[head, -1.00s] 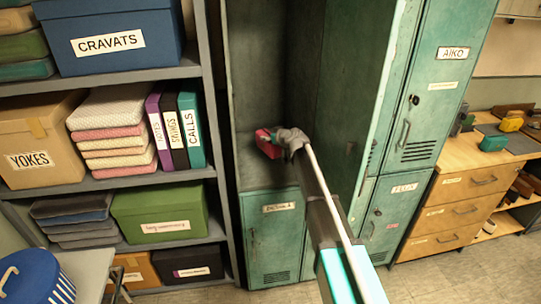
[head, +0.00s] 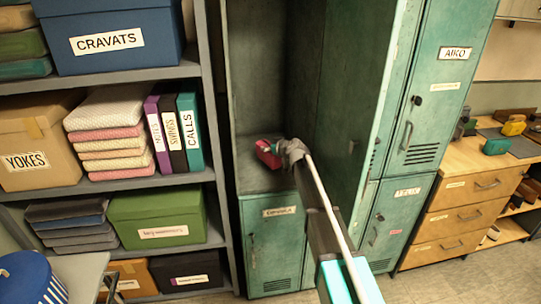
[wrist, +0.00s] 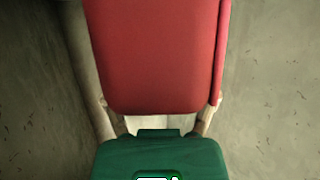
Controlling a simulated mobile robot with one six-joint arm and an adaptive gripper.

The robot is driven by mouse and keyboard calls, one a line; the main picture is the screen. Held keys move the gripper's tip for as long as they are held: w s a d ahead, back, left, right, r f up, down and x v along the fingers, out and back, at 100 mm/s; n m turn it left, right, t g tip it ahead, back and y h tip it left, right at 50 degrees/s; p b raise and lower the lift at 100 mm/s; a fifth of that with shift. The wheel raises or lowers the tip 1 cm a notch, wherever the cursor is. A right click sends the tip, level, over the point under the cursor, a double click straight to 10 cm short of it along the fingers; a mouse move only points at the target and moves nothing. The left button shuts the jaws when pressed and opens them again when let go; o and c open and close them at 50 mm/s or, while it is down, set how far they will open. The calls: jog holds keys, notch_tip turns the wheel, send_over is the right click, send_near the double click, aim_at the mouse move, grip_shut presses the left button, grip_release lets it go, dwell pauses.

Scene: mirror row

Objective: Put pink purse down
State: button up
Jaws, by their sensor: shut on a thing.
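The pink purse (head: 268,153), reddish-pink in this light, is in my gripper (head: 281,150) inside an open green locker compartment (head: 262,181). It is low, close to the compartment floor; I cannot tell whether it touches it. In the wrist view the purse (wrist: 155,55) fills the upper middle as a smooth panel, between the fingers of my gripper (wrist: 157,118), which is shut on it.
The open locker door (head: 355,90) stands to the right of my arm. A shelf with boxes (head: 165,217), folded cloths (head: 108,135) and binders (head: 173,132) is left of the lockers. A wooden drawer bench (head: 468,190) is at the right. The compartment floor around the purse looks clear.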

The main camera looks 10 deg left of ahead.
jog(key=shift+f+b, duration=1.35)
jog(key=shift+f, duration=0.3)
jog(key=shift+f, duration=0.1)
jog(key=o, duration=1.1)
jog(key=shift+o, duration=0.2)
jog(key=shift+r, duration=0.25)
jog(key=p+v, duration=0.3)
jog(key=v, duration=0.4)
jog(key=shift+s, duration=0.2)
jog(key=shift+d, duration=0.1)
